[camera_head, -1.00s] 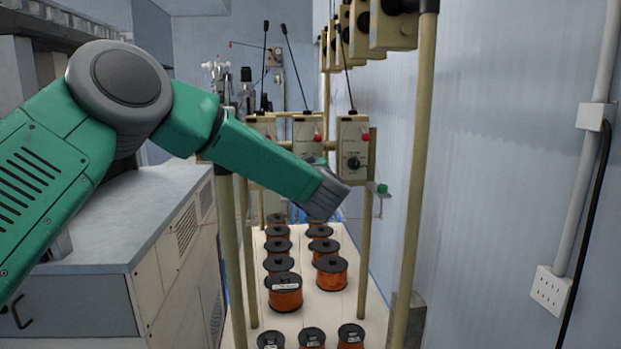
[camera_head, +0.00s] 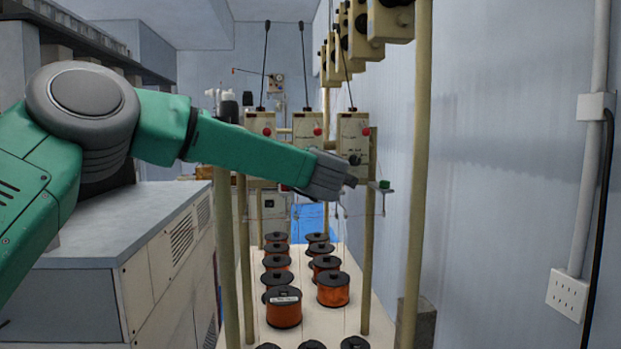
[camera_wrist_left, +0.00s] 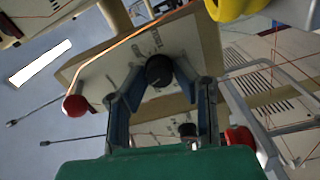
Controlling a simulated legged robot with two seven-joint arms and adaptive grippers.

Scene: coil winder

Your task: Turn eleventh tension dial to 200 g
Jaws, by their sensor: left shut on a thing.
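The box face (camera_wrist_left: 120,75) appears tilted there. The dial's markings and setting are too small to read. My right gripper is not in view.
Two more tension boxes (camera_head: 305,131) stand left of it. Copper wire spools (camera_head: 333,289) stand in two rows below. A beige post (camera_head: 418,180) rises at the right, with more boxes (camera_head: 390,20) above. Thin wires run near the gripper.

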